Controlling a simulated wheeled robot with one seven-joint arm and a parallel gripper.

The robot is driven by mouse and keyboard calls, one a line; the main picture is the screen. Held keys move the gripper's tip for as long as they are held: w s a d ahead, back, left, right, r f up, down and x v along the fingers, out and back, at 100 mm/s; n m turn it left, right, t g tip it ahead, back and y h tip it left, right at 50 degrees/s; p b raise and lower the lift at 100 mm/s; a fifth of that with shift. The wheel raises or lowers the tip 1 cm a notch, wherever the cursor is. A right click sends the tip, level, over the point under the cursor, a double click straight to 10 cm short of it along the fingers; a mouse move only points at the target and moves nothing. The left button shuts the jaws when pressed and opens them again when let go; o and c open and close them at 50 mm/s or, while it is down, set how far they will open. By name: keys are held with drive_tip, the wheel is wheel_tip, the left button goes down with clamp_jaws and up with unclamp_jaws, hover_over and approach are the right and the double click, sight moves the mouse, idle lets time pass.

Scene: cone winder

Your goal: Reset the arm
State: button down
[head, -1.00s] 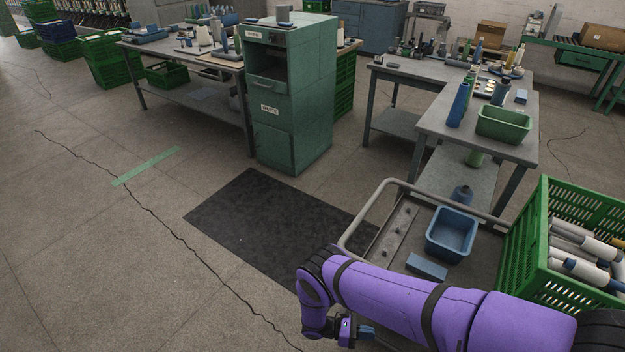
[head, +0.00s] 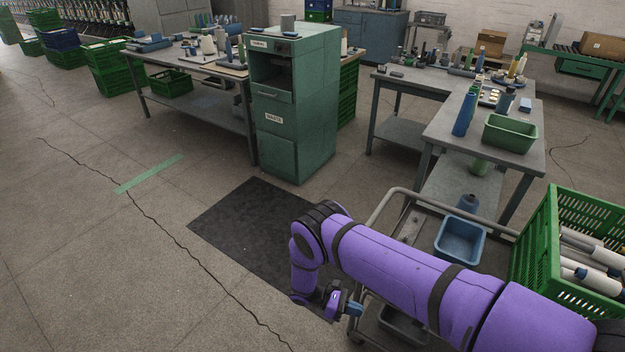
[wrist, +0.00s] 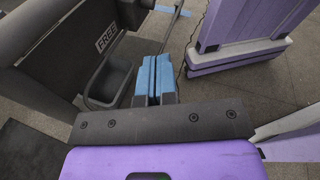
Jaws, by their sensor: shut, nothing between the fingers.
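My purple arm reaches across the lower right of the head view, bent at the elbow. My gripper (head: 353,308) hangs at its end, beside the left end of the grey trolley (head: 375,215). In the wrist view the two blue fingers of my gripper (wrist: 153,80) are pressed together with nothing between them. Behind the fingers is a grey panel with a label reading FREE (wrist: 107,38).
A blue bin (head: 460,240) and a green crate (head: 567,245) of cones are on the trolley. A green waste cabinet (head: 293,105) stands beyond a black mat (head: 245,225). Workbenches stand left and right of it.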

drive_tip(key=w+a+r+m+g+y, duration=0.1)
drive_tip(key=w+r+m+y, duration=0.15)
drive_tip(key=w+r, duration=0.7)
drive_tip(key=w+a+r+m+y, duration=0.1)
drive_tip(key=w+r+m+y, duration=0.15)
drive_tip(key=r, duration=1.35)
drive_tip(key=d+r+m+t+y, duration=0.1)
drive_tip(key=d+r+m+y, duration=0.15)
drive_tip(key=r, duration=0.95)
drive_tip(key=d+r+m+t+y, duration=0.1)
drive_tip(key=d+r+m+y, duration=0.15)
drive_tip(key=r, duration=0.95)
drive_tip(key=s+d+r+m+t+y, duration=0.1)
drive_tip(key=s+d+r+t+y, duration=0.1)
drive_tip(key=s+d+r, duration=0.55)
drive_tip(key=s+d+r+m+t+y, duration=0.15)
drive_tip(key=s+r, duration=0.35)
drive_tip(key=r, duration=0.6)
drive_tip(key=s+d+r+m+t+y, duration=0.1)
drive_tip(key=s+d+r+m+t, duration=0.1)
drive_tip(key=s, duration=0.7)
drive_tip(key=s+d+r+m+t+y, duration=0.1)
drive_tip(key=s+d+r+m+t, duration=0.1)
drive_tip(key=s, duration=0.8)
drive_tip(key=shift+d+r+t, duration=0.35)
drive_tip(key=shift+r+t, duration=0.05)
drive_tip(key=shift+t, duration=0.45)
